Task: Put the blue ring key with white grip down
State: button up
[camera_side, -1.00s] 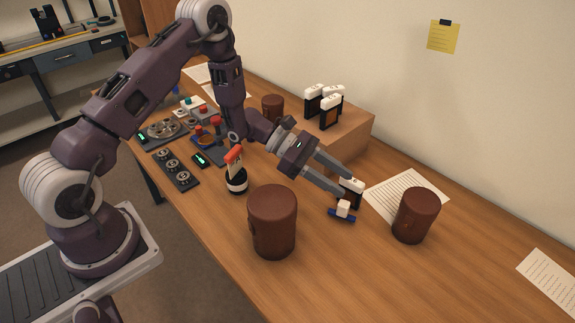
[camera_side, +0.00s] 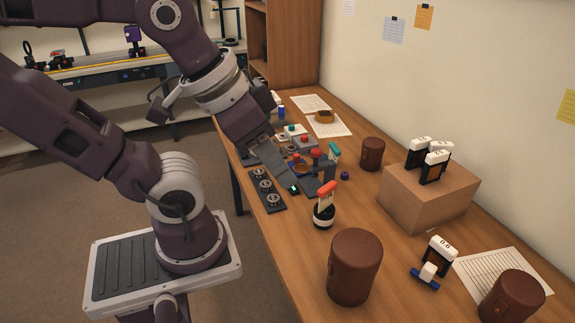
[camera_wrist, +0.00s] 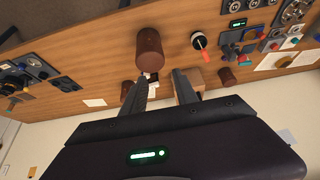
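The blue ring key with white grip (camera_side: 427,273) lies on the wooden table in the side view, close in front of a black-and-white block marked with digits (camera_side: 438,255). Its blue part is low, with the white grip above it. My gripper (camera_side: 284,180) is well away from it, to the left over the device panels. In the wrist view my gripper (camera_wrist: 161,80) has its two fingers apart, with nothing held between them. A small white patch shows beyond the fingertips there, too small to tell the key from the block.
Brown leather-like canisters (camera_side: 354,266) (camera_side: 511,297) stand near the key. A cardboard box (camera_side: 430,195) carries several black-and-white blocks. A black bottle-like holder with a red-topped tool (camera_side: 324,212) stands near the panels. A paper sheet (camera_side: 503,274) lies beside the key.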

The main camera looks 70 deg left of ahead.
jog(key=shift+a, duration=0.1)
jog(key=m+g+h, duration=0.3)
jog(key=m+g, duration=0.1)
jog(key=m, duration=0.9)
send_over(427, 265)
jog(key=s+a, duration=0.3)
notch_tip(427, 265, down, 22)
jog(key=shift+h, duration=0.7)
jog(key=x, duration=0.3)
jog(key=w+x, duration=0.1)
jog(key=x, duration=0.3)
jog(key=w+x, duration=0.1)
jog(key=x, duration=0.3)
jog(key=shift+a+f, duration=0.1)
jog(key=shift+a, duration=0.05)
grip_shut()
